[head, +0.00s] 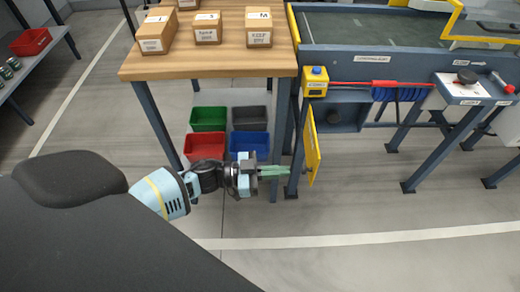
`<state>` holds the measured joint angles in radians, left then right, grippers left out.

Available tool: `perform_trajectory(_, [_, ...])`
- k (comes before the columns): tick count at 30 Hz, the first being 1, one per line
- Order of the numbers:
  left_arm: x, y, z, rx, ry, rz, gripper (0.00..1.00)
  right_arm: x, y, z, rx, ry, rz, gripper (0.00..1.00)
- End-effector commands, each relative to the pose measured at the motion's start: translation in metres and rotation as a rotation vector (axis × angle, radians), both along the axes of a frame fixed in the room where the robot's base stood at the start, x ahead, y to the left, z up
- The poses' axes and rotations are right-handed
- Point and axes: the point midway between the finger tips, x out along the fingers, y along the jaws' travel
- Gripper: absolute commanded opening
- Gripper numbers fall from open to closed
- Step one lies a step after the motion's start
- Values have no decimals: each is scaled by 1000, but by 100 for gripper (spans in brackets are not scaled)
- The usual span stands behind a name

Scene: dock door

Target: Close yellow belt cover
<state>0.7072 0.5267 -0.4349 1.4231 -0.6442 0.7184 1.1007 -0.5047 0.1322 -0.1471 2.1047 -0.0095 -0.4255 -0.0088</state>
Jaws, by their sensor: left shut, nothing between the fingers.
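The yellow cover (313,147) hangs as a narrow upright panel below the conveyor's left end. It stands open, seen nearly edge-on, swung out from a blue recess (355,112) with a dark round part inside. My left gripper (288,170) comes in from the left at the panel's lower part. Its green fingers are shut with nothing between them. The tips are just left of the panel, in front of a blue leg; I cannot tell whether they touch the panel. My right gripper is not in view.
A wooden table (215,66) with several boxes stands left of the conveyor (385,66). Coloured bins, including a blue bin (248,146), sit below it. A yellow switch box (315,82) and red handle are above the cover. The floor in front is clear.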

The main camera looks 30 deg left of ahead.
Motion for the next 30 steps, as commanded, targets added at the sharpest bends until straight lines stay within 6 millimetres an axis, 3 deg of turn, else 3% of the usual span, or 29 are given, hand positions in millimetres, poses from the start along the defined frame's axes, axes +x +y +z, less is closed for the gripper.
perform_trajectory(9, [15,-22,1,0,0,0,0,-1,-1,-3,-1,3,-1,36])
perform_trajectory(30, [17,-23,2,-1,1,27,0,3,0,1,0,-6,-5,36])
